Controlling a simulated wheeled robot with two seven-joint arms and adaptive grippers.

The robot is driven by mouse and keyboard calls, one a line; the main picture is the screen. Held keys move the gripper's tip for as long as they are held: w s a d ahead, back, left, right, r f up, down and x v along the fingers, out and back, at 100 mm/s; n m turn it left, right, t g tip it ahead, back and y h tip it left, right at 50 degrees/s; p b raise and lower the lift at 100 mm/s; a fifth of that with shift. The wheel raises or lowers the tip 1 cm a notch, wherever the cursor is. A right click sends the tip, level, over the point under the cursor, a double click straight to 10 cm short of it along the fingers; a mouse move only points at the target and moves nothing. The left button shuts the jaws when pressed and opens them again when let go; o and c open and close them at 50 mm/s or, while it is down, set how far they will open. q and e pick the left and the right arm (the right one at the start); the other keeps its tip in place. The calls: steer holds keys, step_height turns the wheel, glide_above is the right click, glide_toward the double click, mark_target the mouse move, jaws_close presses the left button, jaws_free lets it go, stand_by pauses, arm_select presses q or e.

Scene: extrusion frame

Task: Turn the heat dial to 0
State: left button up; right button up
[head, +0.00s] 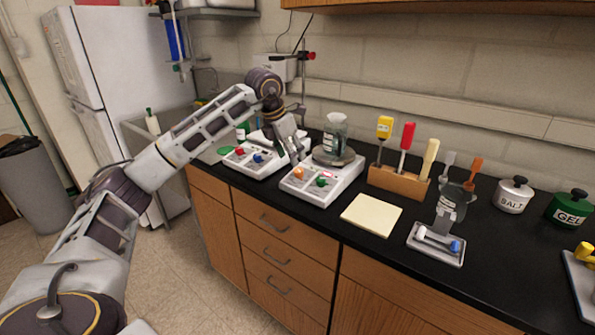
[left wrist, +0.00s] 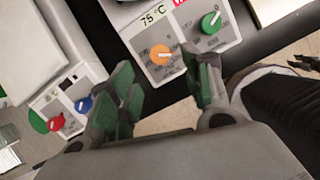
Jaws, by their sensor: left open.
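The white hot plate (head: 322,180) stands on the black counter with an orange dial (head: 299,173) and a green dial (head: 321,182) on its front. In the left wrist view, the orange dial (left wrist: 160,54) sits below a display reading 75 °C (left wrist: 153,14), and the green dial (left wrist: 211,22) is to its right. My left gripper (head: 296,158) is open just above the hot plate's front left. In the left wrist view, the orange dial appears between the open fingers (left wrist: 163,72); I cannot tell whether they touch it. My right gripper is not in view.
A glass beaker (head: 335,132) stands on the hot plate's round top. A similar device (head: 254,158) with red and blue dials is close on the left. A yellow pad (head: 371,214), a tool rack (head: 398,184) and a small tray (head: 437,247) lie to the right.

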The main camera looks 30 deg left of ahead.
mark_target(298, 170)
arm_select(q)
steer(key=shift+x, duration=4)
steer(key=shift+c, duration=0.5)
steer(key=c, duration=0.9)
